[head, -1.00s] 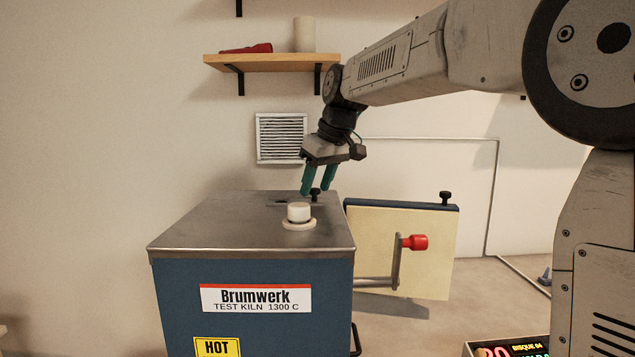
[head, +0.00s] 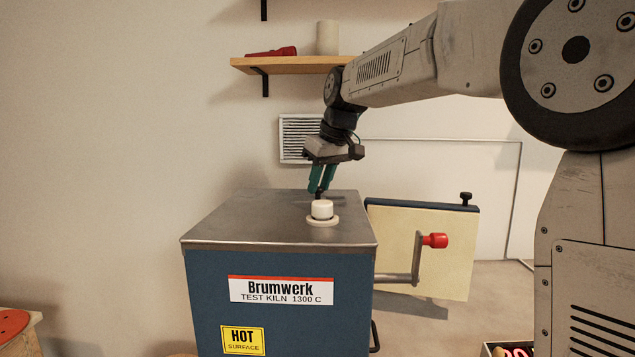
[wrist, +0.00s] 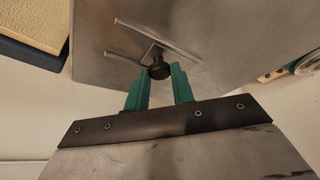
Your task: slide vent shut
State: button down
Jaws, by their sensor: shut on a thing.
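The vent slide has a dark knob (head: 319,195) on the steel top of the kiln (head: 260,225). The knob (wrist: 159,70) also shows in the wrist view, beside a thin plate (wrist: 151,52) between two metal rails (wrist: 160,41). My gripper (head: 319,190) has its teal fingers down on the knob, just behind the white plug. In the wrist view my gripper (wrist: 159,76) is shut on the knob, with a finger on each side. No dark vent slot shows on the lid in the head view; the fingers partly hide that area.
A white plug (head: 321,209) stands on the lid close in front of the fingers. The kiln door (head: 448,260) hangs open at the right, with a red-tipped handle (head: 434,240). A wooden shelf (head: 290,66) and a wall grille (head: 297,139) are behind.

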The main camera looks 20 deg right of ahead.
jog(key=shift+a, duration=0.1)
jog(key=c, duration=1.2)
grip_release()
jog(key=shift+a, duration=0.15)
jog(key=shift+o, duration=0.2)
jog(key=shift+r, duration=0.1)
jog(key=v, duration=0.7)
jog(key=shift+s+r, duration=0.15)
jog(key=shift+r, duration=0.1)
